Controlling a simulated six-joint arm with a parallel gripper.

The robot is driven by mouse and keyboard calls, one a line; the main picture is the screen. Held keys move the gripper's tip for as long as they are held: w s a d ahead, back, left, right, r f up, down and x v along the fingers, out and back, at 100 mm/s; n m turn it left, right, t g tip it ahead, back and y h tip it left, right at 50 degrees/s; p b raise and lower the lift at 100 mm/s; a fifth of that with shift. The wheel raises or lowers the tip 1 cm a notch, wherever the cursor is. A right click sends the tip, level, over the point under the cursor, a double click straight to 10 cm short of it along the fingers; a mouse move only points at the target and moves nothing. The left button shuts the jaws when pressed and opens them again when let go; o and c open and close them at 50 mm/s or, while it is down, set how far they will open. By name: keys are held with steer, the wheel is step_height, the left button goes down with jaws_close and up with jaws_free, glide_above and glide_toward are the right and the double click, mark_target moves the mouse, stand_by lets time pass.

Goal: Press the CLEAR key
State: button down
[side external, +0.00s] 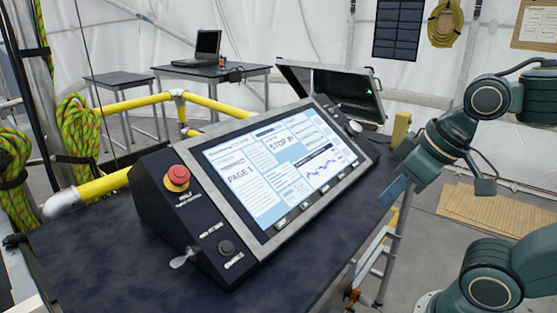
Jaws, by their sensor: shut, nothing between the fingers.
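A dark sloped console (160,205) with a large lit screen (265,170) stands on the dark table. The screen shows "PAGE 1", "STOP IN" and a small line graph. Several small keys (307,204) run along the console's lower front edge below the screen. Their labels are too small to read, so I cannot tell which one is CLEAR. My gripper (392,192) is shut and empty. It appears to the right of the console's lower right corner, with its blue fingers pointing down and left, apart from the keys.
An open case (335,90) is behind the console. Yellow railing (130,106) runs behind the dark table (90,245). The space before the keys looks clear.

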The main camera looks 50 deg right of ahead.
mark_target(341, 176)
stand_by(0.9)
steer(key=w+d+f+m+h, duration=0.1)
steer(key=w+d+m+h, duration=0.1)
steer(key=w+d+m, duration=0.2)
steer(key=w+d+f+m+g+h, duration=0.1)
steer(key=w+d+m, duration=0.3)
steer(key=d, duration=0.6)
steer(key=w+d+f+m+g+h, duration=0.1)
steer(key=w+d+m+h, duration=0.3)
steer(key=d+m, duration=0.3)
steer(key=shift+w+d, duration=0.4)
steer(key=shift+d, duration=0.1)
steer(key=shift+w+f, duration=0.1)
steer(key=shift+f, duration=0.2)
steer(key=shift+w+f, duration=0.8)
steer(key=shift+f, duration=0.35)
steer(key=shift+w+f, duration=0.85)
steer(key=shift+f, duration=0.3)
steer(key=shift+w+f, duration=0.8)
steer(key=shift+f, duration=0.35)
